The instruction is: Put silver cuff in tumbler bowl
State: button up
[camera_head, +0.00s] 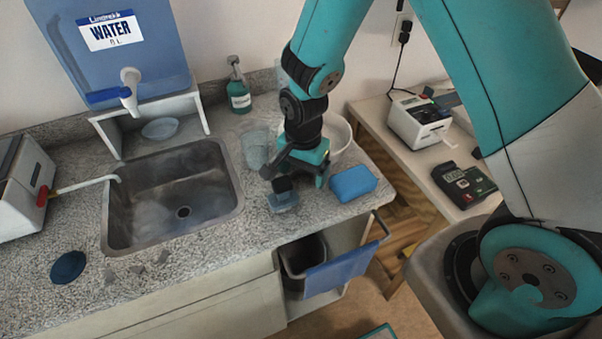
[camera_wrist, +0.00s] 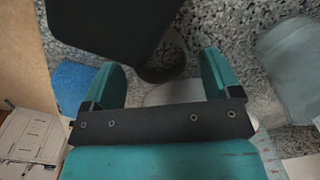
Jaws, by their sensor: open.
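My gripper (camera_head: 302,174) hangs low over the counter, right of the sink; its two teal fingers stand apart in the wrist view (camera_wrist: 161,66). A grey, ring-like thing, probably the silver cuff (camera_wrist: 167,68), lies on the speckled counter, seen between the fingers and partly covered by a dark part. Nothing is clearly gripped. In the head view I cannot make out the cuff near my gripper. A white bowl (camera_head: 343,137), probably the tumbler bowl, stands just behind my gripper, which hides part of it. A clear tumbler (camera_head: 255,150) stands left; it also shows in the wrist view (camera_wrist: 292,70).
A blue sponge (camera_head: 353,183) lies right of my gripper near the counter edge. The sink (camera_head: 205,205) is left. A soap bottle (camera_head: 238,88) stands behind, and a water dispenser (camera_head: 125,50) at back left. Small grey pieces (camera_head: 163,257) and a dark blue disc (camera_head: 68,267) lie front left.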

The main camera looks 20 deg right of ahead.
jog(key=shift+f, duration=0.4)
jog(key=c, duration=1.1)
jog(key=shift+o, duration=0.2)
jog(key=shift+r, duration=0.1)
